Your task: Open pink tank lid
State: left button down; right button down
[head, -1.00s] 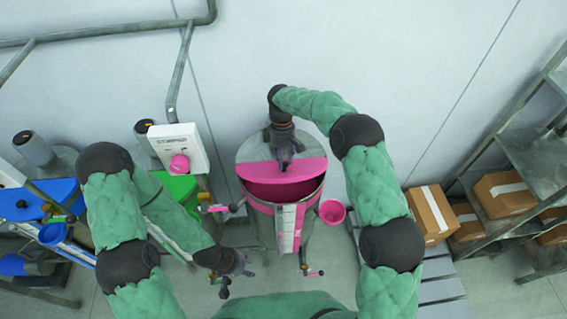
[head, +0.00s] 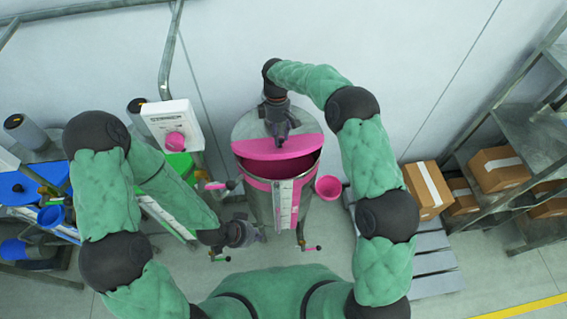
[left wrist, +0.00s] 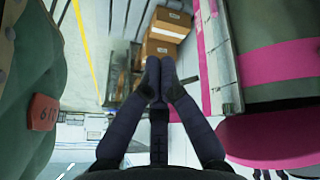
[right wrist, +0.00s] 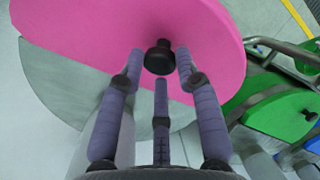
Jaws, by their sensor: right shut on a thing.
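The pink tank (head: 258,200) is a metal drum with pink bands in the middle of the head view. Its pink half lid (head: 290,147) is tilted up, and a dark pink opening (head: 285,168) shows below its front edge. My right gripper (head: 280,138) is above the lid. In the right wrist view, its fingers (right wrist: 159,58) are shut on the lid's black knob (right wrist: 158,64). My left gripper (head: 258,233) is low, left of the tank's front. In the left wrist view, its fingertips (left wrist: 160,68) are together with nothing between them.
A small pink cup (head: 328,188) sticks out at the tank's right side. A green tank (head: 178,163) and a blue tank (head: 15,188) stand to the left. A white control box (head: 172,122) is behind. Cartons (head: 428,190) and shelving (head: 535,140) are at the right.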

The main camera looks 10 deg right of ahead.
jog(key=shift+w+d+f, duration=0.15)
jog(key=shift+w+f, duration=0.05)
pick_arm(q)
jog(key=s+d+m+g+y, duration=0.1)
jog(key=s+d+m+g, duration=0.25)
jog(key=s+m, duration=0.5)
jog(key=a+f+m+g+y, duration=0.1)
jog(key=a+f+m+y, duration=0.1)
jog(key=a+m+y, duration=0.25)
jog(key=w+a+f+m+t+y, duration=0.1)
jog(key=w+a+m+t+y, duration=0.1)
jog(key=w+m+y, duration=0.1)
pick_arm(e)
jog(key=shift+f, duration=0.1)
pick_arm(q)
jog(key=m+t+h, duration=0.3)
jog(key=m+t, duration=0.9)
jog(key=t, duration=0.3)
send_near(284, 180)
notch_tip(284, 180, up, 2)
pick_arm(e)
jog(key=shift+s, duration=0.1)
pick_arm(q)
jog(key=x, duration=1)
jog(key=shift+r, duration=0.15)
jog(key=shift+w+d+r, duration=0.1)
jog(key=shift+w+r, duration=0.95)
jog(key=shift+r, duration=0.2)
jog(key=shift+w+r, duration=0.25)
jog(key=shift+r, duration=0.15)
